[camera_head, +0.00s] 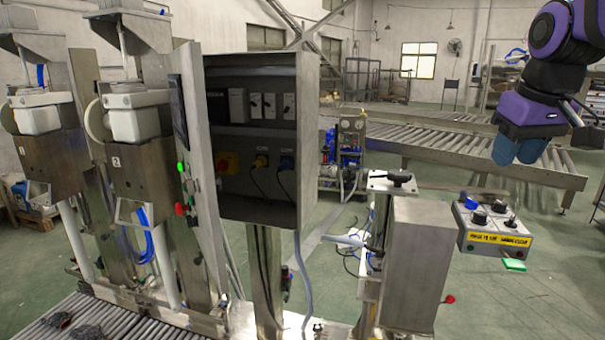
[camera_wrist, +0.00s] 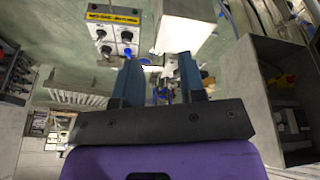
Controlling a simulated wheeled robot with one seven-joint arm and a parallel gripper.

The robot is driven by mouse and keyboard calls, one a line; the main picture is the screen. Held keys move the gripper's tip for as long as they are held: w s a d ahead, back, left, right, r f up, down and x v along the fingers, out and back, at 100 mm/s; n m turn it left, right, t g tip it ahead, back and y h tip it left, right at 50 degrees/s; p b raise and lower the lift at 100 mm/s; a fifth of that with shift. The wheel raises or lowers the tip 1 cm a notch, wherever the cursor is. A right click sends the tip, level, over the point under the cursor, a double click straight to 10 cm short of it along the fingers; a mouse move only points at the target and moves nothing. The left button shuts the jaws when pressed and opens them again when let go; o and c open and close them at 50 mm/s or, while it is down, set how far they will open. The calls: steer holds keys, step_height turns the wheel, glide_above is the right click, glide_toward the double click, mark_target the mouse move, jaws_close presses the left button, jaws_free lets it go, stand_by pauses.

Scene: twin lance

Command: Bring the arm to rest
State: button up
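My gripper (camera_head: 518,154) hangs at the upper right of the head view, with its purple body above and two blue fingers pointing down. It is in the air, above and behind the grey control box in the picture. In the wrist view my gripper (camera_wrist: 160,72) shows its two blue fingers apart, with nothing held between them. Much of my arm is outside the head view.
A grey control box (camera_head: 480,240) with knobs and a yellow label stands below my gripper. An open electrical cabinet (camera_head: 310,150) stands mid-picture, a metal housing (camera_head: 415,265) right of it. Roller conveyors (camera_head: 480,157) run behind. Green floor (camera_head: 560,300) at right is clear.

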steer(key=s+a+f+t, duration=0.1)
steer(key=s+f, duration=0.2)
steer(key=s, duration=0.5)
steer(key=s+a+f+m+t, duration=0.1)
steer(key=s+a+f, duration=0.1)
steer(key=s, duration=0.6)
steer(key=shift+a+f, duration=0.25)
steer(key=shift+f, duration=0.45)
stand_by(0.4)
